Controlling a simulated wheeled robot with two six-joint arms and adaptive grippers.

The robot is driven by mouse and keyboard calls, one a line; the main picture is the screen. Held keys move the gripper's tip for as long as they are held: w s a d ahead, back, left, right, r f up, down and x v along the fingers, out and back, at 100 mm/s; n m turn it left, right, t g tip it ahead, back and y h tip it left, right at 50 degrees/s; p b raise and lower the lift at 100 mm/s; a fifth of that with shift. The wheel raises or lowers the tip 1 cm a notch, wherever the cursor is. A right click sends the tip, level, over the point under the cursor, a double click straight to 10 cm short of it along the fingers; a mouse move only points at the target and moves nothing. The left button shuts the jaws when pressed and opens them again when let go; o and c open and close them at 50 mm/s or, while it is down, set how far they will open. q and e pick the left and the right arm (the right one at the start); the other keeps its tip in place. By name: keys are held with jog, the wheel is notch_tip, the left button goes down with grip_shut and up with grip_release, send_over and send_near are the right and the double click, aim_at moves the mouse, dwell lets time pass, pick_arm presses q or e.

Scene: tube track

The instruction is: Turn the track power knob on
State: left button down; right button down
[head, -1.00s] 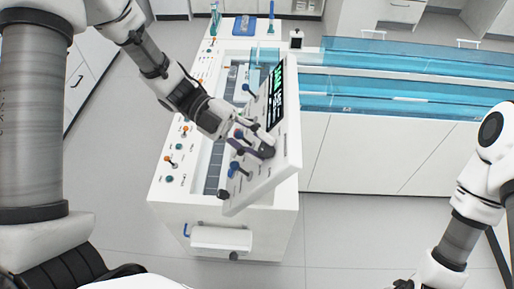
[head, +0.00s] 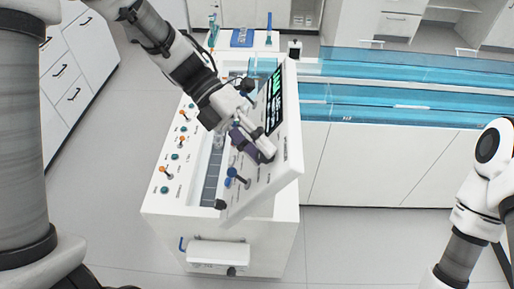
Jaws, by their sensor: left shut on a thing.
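A white tilted control panel (head: 285,165) stands on the near end of the white track machine, with a dark screen (head: 274,98) showing green readouts. A blue knob (head: 231,173) sits low on the panel's left part. My left gripper (head: 265,152) reaches down from the upper left and is shut at the panel face, below the screen. What it grips looks like a knob, mostly hidden by the fingers. I cannot read the panel labels, so which knob is the track power knob is unclear. My right arm shows at the lower right; its gripper is out of view.
Orange and green buttons (head: 165,172) line the machine's left deck. Blue transparent track covers (head: 400,95) run off to the right behind the panel. A white roll-shaped part (head: 217,252) sits on the machine's front. The floor at left is clear.

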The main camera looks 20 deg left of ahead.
pick_arm(q)
jog(key=shift+s+f, duration=0.1)
jog(key=shift+f, duration=0.05)
jog(key=c, duration=0.8)
grip_release()
jog(key=v, duration=1.2)
jog(key=shift+d, duration=0.1)
